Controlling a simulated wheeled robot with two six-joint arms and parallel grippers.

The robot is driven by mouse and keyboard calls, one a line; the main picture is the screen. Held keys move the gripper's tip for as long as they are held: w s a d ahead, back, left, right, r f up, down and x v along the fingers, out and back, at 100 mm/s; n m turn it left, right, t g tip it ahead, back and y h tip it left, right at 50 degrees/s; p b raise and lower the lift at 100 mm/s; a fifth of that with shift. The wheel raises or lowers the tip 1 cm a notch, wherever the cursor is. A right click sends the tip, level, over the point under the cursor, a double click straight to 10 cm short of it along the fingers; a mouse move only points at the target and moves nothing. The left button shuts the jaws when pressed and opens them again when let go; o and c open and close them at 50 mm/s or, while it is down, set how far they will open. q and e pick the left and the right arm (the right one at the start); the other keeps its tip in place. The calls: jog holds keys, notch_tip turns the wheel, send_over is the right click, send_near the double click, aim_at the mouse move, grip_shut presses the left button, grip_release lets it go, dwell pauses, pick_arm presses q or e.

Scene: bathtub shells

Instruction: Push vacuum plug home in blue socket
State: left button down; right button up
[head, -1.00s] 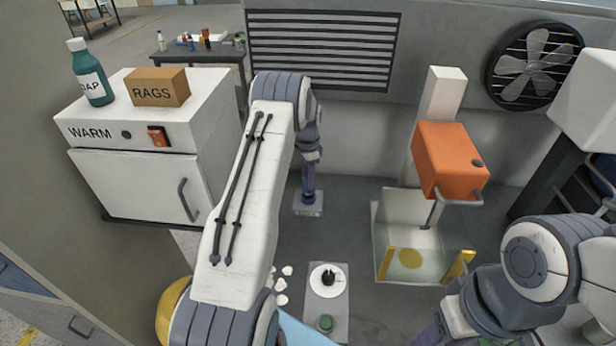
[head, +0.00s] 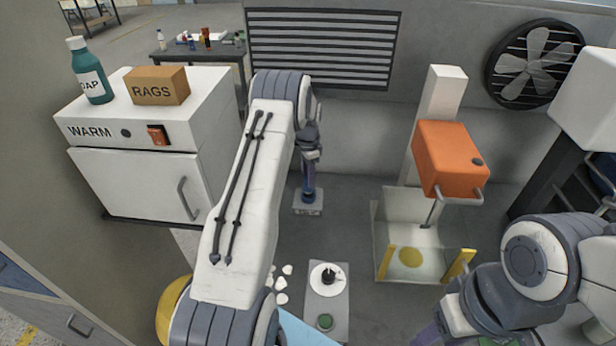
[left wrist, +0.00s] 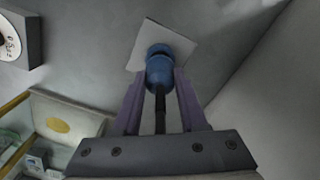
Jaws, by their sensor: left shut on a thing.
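In the left wrist view my left gripper (left wrist: 158,100) is shut on the vacuum plug (left wrist: 159,74), a blue cylinder with a black hose running back between the purple fingers. Just beyond the plug is the darker blue socket (left wrist: 158,50), on a light grey square plate (left wrist: 178,45). The plug is in line with the socket and close against it; I cannot tell how deep it sits. In the head view my left gripper (head: 308,190) points down over the plate, and its fingers hide most of the plug and socket. Of my right gripper (head: 426,335), only a purple bit shows at the bottom edge.
A clear tank (head: 388,235) under an orange machine (head: 448,160) stands to the right of the socket. A grey panel (head: 318,308) with a white disc and green button lies in front, beside white shells (head: 281,283). A white warming cabinet (head: 140,185) stands left.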

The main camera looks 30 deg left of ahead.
pick_arm(q)
jog(key=shift+f+b, duration=0.85)
jog(key=shift+f, duration=0.3)
dwell(0.5)
jog(key=shift+f, duration=0.25)
jog(key=shift+c, duration=1.8)
grip_release()
jog(key=shift+r, duration=0.1)
notch_tip(320, 180, up, 9)
jog(key=b, duration=0.3)
jog(key=shift+r, duration=0.65)
